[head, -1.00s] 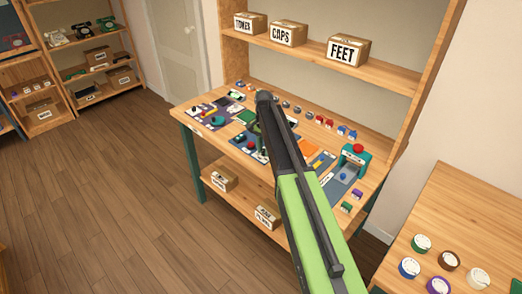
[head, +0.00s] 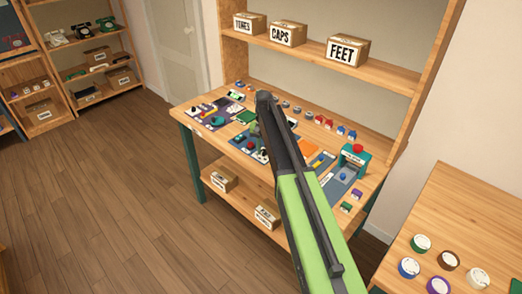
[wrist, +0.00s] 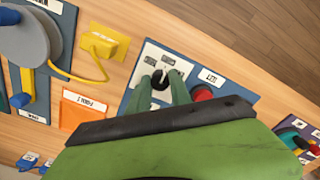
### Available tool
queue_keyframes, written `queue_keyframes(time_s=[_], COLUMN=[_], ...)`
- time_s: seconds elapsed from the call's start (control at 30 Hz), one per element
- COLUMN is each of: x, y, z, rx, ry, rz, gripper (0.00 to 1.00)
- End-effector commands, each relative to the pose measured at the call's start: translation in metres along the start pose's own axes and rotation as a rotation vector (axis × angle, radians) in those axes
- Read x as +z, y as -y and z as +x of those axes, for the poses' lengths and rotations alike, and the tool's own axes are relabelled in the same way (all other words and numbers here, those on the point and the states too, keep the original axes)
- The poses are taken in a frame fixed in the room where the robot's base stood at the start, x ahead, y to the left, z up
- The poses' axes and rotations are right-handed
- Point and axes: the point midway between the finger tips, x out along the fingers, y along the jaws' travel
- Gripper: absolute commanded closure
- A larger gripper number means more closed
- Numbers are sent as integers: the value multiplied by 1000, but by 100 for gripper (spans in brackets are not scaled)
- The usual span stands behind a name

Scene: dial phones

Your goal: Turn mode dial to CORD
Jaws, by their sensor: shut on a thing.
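The mode dial (wrist: 158,84) is a small black knob on a white plate (wrist: 149,57) set in a blue panel (wrist: 128,107), in the wrist view. Small labels sit around the knob, but their print is too small to read surely. My gripper (wrist: 169,79) has its two green fingers shut on the knob from either side; they hide part of it. I cannot tell for sure which label the dial points to. In the head view my arm covers most of the panel, with my gripper (head: 256,128) low over the workbench.
A red button (wrist: 202,93) is close beside the gripper on the same panel. A yellow block (wrist: 104,43) with a cable, a grey disc (wrist: 27,38) and an orange card (wrist: 82,108) lie to the left. The workbench (head: 187,113) stands below a shelf with boxes.

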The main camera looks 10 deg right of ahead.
Motion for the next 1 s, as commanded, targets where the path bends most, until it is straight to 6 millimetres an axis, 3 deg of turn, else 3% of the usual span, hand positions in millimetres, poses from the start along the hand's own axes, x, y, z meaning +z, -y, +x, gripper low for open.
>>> queue_keyframes(time_s=[0.3,0.33,0.47,0.8,1.0], x=[-4,-4,-3,-1,-1], y=[-3,-3,-2,-1,0], z=[0,0,0,-2,-22], rx=[3,3,2,0,0], ry=[-9,-9,-7,-3,-2], rz=[3,3,2,1,1], gripper=[100,71,54,53,53])
